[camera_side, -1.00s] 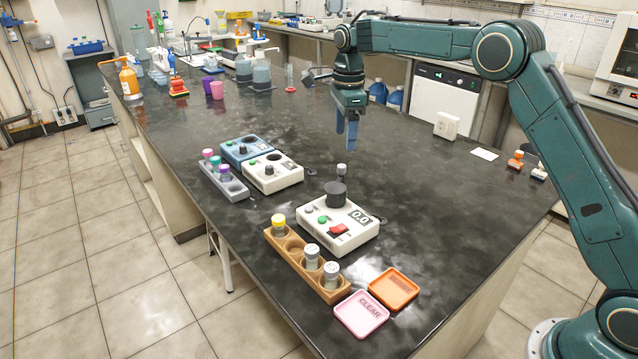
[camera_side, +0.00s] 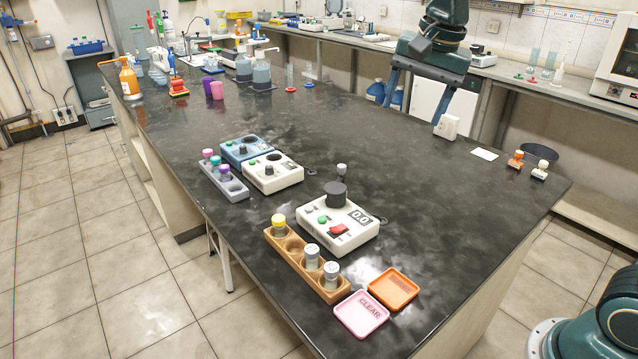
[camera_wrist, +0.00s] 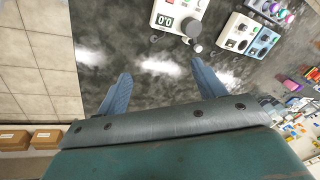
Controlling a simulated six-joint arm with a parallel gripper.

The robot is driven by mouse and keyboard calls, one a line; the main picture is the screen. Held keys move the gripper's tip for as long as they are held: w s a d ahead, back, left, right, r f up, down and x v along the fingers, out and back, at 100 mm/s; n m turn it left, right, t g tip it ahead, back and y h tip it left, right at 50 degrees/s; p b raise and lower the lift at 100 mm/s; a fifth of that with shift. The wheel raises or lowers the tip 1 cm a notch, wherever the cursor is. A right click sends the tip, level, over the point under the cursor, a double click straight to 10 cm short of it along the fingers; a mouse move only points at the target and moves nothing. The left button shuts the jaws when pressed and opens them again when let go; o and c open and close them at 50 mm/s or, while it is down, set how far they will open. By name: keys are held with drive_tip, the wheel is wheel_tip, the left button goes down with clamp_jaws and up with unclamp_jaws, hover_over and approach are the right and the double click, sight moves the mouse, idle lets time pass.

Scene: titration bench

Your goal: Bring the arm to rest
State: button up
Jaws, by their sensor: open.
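My gripper (camera_side: 411,113) is high above the far right part of the bench in the side view, with its two blue fingers spread and pointing down. Nothing is between them. In the wrist view the gripper (camera_wrist: 161,68) also shows open and empty, with the dark bench top beyond it. The arm's upper links are mostly out of the side view; part of my base (camera_side: 585,330) shows at the lower right.
The white instrument with a digital display (camera_side: 338,228), a wooden vial rack (camera_side: 293,250), a pink tray (camera_side: 361,332) and an orange tray (camera_side: 394,308) are in front. A white box (camera_side: 447,127) stands near the gripper.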

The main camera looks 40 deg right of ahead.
drive_tip(key=s+f+n+t, duration=0.1)
drive_tip(key=s+f+n, duration=0.2)
drive_tip(key=s+n, duration=0.3)
drive_tip(key=s+f+n+t, duration=0.1)
drive_tip(key=s+n, duration=0.5)
drive_tip(key=s, duration=1)
drive_tip(key=shift+a+f+t, duration=0.4)
drive_tip(key=shift+a+f, duration=0.05)
drive_tip(key=shift+f, duration=0.45)
